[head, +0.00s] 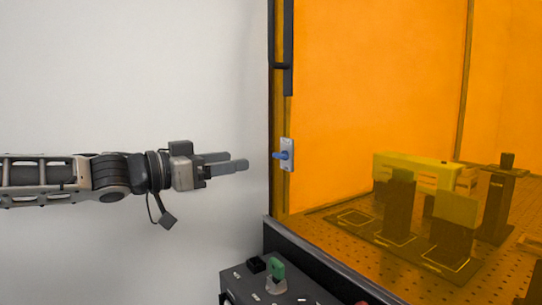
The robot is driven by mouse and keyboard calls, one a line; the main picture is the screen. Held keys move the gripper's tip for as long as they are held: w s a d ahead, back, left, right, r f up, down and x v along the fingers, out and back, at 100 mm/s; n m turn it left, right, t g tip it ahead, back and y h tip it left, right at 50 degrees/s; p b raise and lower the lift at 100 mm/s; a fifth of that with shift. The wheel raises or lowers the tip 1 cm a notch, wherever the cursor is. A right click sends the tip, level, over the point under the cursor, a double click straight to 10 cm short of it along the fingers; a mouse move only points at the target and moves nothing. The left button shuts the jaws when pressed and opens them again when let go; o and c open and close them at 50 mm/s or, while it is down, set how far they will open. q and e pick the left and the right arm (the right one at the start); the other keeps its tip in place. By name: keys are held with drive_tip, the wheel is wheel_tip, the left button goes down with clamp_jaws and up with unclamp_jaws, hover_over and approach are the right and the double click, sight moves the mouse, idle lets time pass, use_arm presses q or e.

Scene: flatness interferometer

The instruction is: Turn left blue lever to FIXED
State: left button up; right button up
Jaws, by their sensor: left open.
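The blue lever (281,155) sits on a small light plate (289,154) on the dark post at the left edge of the orange enclosure. Its handle points left. No readable FIXED label shows at this size. My left gripper (240,162) comes in from the left, level with the lever. Its fingers point right and are open and empty. The fingertips are a short way left of the lever and do not touch it. My right gripper is not in view.
A dark control box (240,282) with a green knob (276,268) stands below the lever. An orange transparent panel (375,80) fills the right side, with optical parts on a perforated board behind it. A plain wall (130,80) is at left, and the space around the gripper is clear.

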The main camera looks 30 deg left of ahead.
sight(277, 155)
use_arm(q)
drive_tip(key=p+x, duration=0.3)
drive_tip(key=p, duration=0.1)
drive_tip(key=p+x, duration=0.6)
drive_tip(key=p, duration=0.1)
drive_tip(key=shift+a+r+p, duration=0.1)
drive_tip(key=shift+r+p, duration=0.2)
drive_tip(key=shift+p, duration=0.05)
drive_tip(key=shift+w+d+f+p, duration=0.3)
drive_tip(key=shift+w+d+p, duration=0.1)
drive_tip(key=shift+w, duration=0.2)
drive_tip(key=shift+a, duration=0.1)
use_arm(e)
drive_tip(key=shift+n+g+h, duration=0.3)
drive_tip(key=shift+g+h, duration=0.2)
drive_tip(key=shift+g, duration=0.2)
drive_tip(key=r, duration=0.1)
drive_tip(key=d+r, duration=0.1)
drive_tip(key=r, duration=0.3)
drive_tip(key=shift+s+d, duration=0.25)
use_arm(q)
drive_tip(key=c, duration=1)
